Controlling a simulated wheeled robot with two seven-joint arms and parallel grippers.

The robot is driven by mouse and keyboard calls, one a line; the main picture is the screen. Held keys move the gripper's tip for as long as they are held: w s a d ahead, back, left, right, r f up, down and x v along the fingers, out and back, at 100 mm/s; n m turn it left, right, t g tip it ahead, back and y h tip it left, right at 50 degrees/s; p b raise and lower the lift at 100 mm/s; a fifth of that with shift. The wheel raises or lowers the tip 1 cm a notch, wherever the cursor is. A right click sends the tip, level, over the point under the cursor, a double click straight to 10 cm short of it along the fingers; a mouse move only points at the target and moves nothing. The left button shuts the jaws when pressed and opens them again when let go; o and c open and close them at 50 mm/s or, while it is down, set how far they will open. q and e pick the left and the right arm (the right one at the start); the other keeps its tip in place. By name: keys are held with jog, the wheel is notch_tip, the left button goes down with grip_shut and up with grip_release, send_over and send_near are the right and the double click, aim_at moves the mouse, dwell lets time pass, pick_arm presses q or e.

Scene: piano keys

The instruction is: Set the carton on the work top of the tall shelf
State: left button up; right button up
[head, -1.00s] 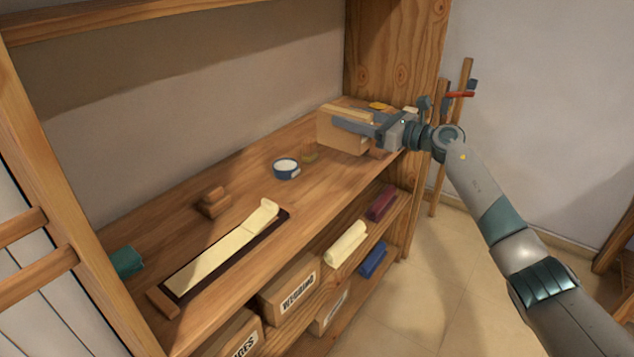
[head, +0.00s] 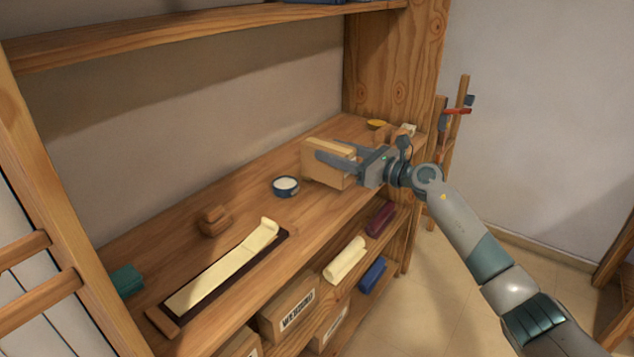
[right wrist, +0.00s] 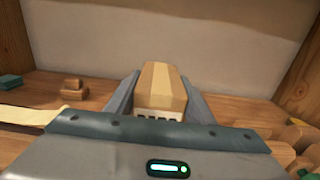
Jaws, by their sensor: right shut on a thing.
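The carton (head: 320,172) is a tan box with a paler band on top. My right gripper (head: 334,156) is shut on it, with a finger along each side. In the right wrist view the carton (right wrist: 161,88) sits upright between the two grey fingers. It is over the right part of the wooden work top (head: 260,208) of the tall shelf, beside a blue bowl. I cannot tell whether its underside touches the wood. My left gripper is not in view.
The blue bowl (head: 286,187) with white contents is close left of the carton. A wooden block (head: 213,222), a cream strip on a dark board (head: 226,268) and a green item (head: 127,281) lie further left. A yellow item (head: 376,124) is behind the gripper. An upper shelf (head: 200,38) runs above.

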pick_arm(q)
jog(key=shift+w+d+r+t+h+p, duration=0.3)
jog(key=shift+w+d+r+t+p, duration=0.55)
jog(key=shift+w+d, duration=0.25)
pick_arm(e)
jog(key=s+a+f, duration=0.3)
jog(key=s+a, duration=0.1)
jog(key=shift+a+f, duration=0.25)
jog(key=shift+f, duration=0.05)
jog(key=shift+f, duration=2)
jog(key=shift+f, duration=0.1)
jog(key=o, duration=1.2)
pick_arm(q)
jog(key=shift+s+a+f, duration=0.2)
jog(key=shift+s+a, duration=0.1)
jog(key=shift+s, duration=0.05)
pick_arm(e)
jog(key=shift+o, duration=0.2)
